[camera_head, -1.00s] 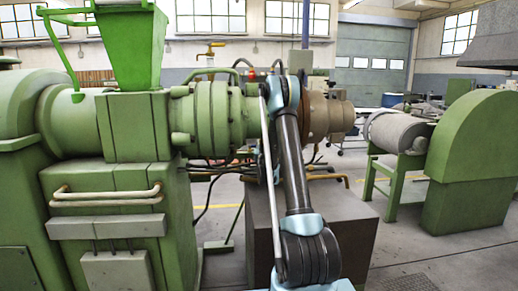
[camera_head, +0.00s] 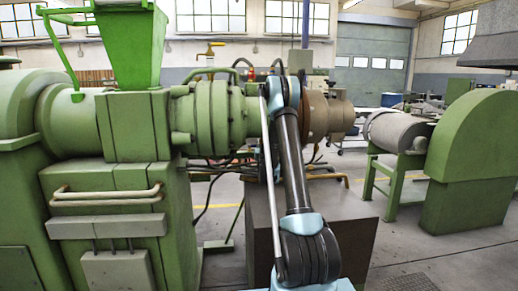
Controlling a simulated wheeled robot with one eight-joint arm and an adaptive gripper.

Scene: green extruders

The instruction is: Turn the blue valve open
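I cannot make out a blue valve in this view. My arm rises from the bottom centre, in front of the green extruder (camera_head: 212,115) and its brown end section (camera_head: 325,114). The arm's light-blue upper joint overlaps the place where the green barrel meets the brown section. My gripper cannot be made out, and whether it is open or shut does not show. The arm covers part of the machine behind it.
The green hopper (camera_head: 130,45) and its base stand close on the left. A brown block (camera_head: 345,235) stands behind my arm. A green machine with a grey roller (camera_head: 397,130) stands at right. Open floor (camera_head: 400,255) lies at lower right.

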